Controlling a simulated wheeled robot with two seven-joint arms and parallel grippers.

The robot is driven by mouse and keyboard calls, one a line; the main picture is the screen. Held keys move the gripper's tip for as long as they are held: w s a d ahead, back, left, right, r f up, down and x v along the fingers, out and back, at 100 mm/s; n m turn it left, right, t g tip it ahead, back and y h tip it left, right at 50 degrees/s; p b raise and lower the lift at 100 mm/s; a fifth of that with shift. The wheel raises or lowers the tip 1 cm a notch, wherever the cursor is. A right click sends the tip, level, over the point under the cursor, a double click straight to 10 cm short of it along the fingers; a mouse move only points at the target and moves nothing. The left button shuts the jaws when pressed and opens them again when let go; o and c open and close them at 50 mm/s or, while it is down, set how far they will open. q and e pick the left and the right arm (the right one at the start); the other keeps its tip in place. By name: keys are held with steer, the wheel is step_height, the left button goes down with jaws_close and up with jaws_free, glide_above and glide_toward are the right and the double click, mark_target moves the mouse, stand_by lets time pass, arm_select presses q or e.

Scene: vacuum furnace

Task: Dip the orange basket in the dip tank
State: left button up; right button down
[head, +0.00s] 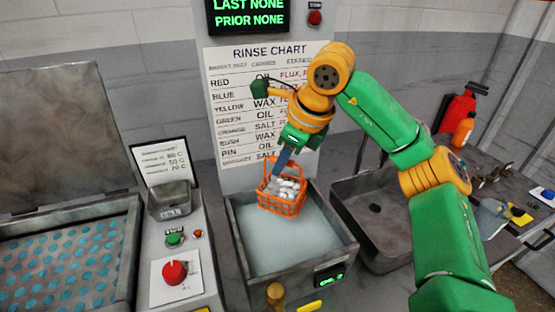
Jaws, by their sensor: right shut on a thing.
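The orange basket (281,204) is a small open wire basket with several pale grey pieces inside. It hangs over the back part of the dip tank (341,236), a square grey metal tank filled with pale liquid. The basket appears above the liquid; whether its bottom touches the surface I cannot tell. My right gripper (283,158), on the green and orange arm, points down and is shut on the basket at its upper back side. The exact grip is partly hidden. My left gripper is not in view.
A control panel with a red knob (174,272) and a green button (175,237) is on the left. A blue-dotted bed (65,262) with a raised lid lies far left.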

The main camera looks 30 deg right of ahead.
mark_target(284, 188)
steer(key=s+b, duration=0.1)
steer(key=s+f, duration=0.1)
steer(key=shift+s+d+b, duration=0.15)
steer(key=shift+s+b, duration=0.15)
steer(key=shift+b, duration=0.1)
steer(key=b+x, duration=0.3)
steer(key=x, duration=0.1)
steer(key=shift+s+f, duration=0.15)
steer(key=shift+f, duration=0.1)
arm_select(q)
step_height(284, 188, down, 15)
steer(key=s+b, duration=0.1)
steer(key=b, duration=0.9)
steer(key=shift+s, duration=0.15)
arm_select(e)
step_height(284, 188, down, 12)
steer(key=shift+s+r, duration=0.15)
steer(key=shift+r, duration=0.05)
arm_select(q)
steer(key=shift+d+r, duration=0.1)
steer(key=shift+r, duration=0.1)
arm_select(e)
steer(key=shift+r, duration=0.15)
stand_by(1.2)
